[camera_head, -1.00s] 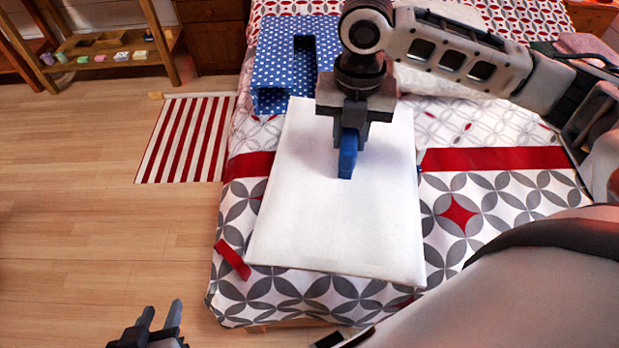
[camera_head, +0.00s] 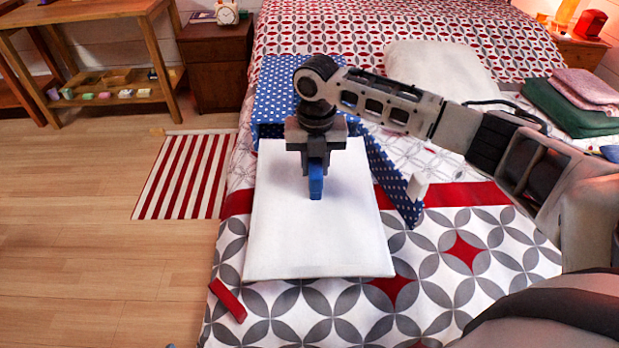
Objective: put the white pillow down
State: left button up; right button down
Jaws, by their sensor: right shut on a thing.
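The white pillow (camera_head: 320,240) looks like a flat, pale square with thin edges, over the near left part of the bed. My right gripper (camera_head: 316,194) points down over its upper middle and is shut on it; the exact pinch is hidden. I cannot tell whether its underside touches the bed. A second, plumper white pillow (camera_head: 440,68) lies farther back on the bed. My left gripper is out of view.
A blue polka-dot object (camera_head: 272,80) lies on the bed (camera_head: 470,270) behind the held pillow, one arm reaching right. Folded green (camera_head: 565,108) and pink (camera_head: 588,84) cloths lie at right. A striped rug (camera_head: 185,175) and clear floor are at left.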

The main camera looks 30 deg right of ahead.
jog(key=w+f, duration=0.2)
jog(key=shift+w+f, duration=0.2)
jog(key=shift+f, duration=0.15)
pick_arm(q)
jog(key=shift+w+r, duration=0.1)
pick_arm(e)
jog(key=shift+f, duration=1.5)
jog(key=shift+f+b, duration=0.15)
jog(key=shift+b, duration=0.15)
jog(key=c, duration=1.2)
grip_release()
jog(key=shift+o, duration=0.2)
